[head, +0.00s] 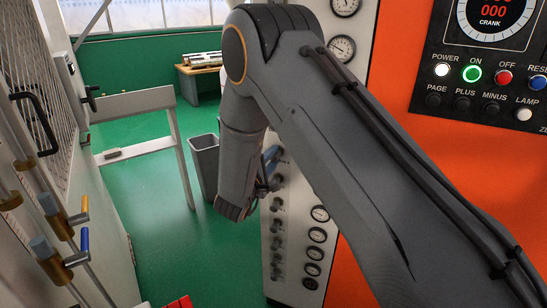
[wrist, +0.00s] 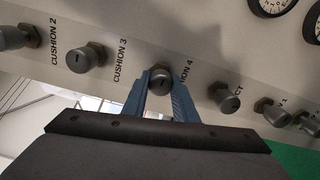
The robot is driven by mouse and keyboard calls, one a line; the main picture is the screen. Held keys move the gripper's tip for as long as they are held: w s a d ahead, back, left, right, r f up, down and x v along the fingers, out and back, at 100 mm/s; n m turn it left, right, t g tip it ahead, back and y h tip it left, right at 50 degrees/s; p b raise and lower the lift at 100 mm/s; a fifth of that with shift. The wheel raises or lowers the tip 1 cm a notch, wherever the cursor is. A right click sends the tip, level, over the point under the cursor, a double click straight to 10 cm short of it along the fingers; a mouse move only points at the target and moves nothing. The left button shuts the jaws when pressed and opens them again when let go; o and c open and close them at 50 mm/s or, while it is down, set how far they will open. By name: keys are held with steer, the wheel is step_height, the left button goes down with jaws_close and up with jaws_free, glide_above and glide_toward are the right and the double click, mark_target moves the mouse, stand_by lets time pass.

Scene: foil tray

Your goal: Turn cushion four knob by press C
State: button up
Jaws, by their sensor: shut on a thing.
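The cushion four knob (wrist: 160,79) is a grey round knob on a pale panel in the wrist view. The label beside it is partly covered by a finger and reads "ION 4". My gripper (wrist: 159,86) has its two blue fingers on either side of this knob and is shut on it. In the head view my gripper (head: 269,166) is at the upper part of the white panel (head: 291,253), mostly behind my arm. The gripped knob is hidden there. I cannot make out a press letter.
The cushion 3 knob (wrist: 85,57) is just left of my gripper, and another labelled knob (wrist: 224,97) is to the right. Gauges (head: 318,235) line the panel. A grey bin (head: 205,168) stands behind on the green floor. An orange control panel (head: 395,135) is at right.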

steer(key=shift+a, duration=0.1)
steer(key=o, duration=1)
steer(key=shift+o, duration=0.2)
steer(key=b+v, duration=0.2)
steer(key=v, duration=0.5)
steer(key=shift+s+b, duration=0.35)
steer(key=shift+b, duration=0.05)
steer(key=shift+a, duration=0.1)
stand_by(1.1)
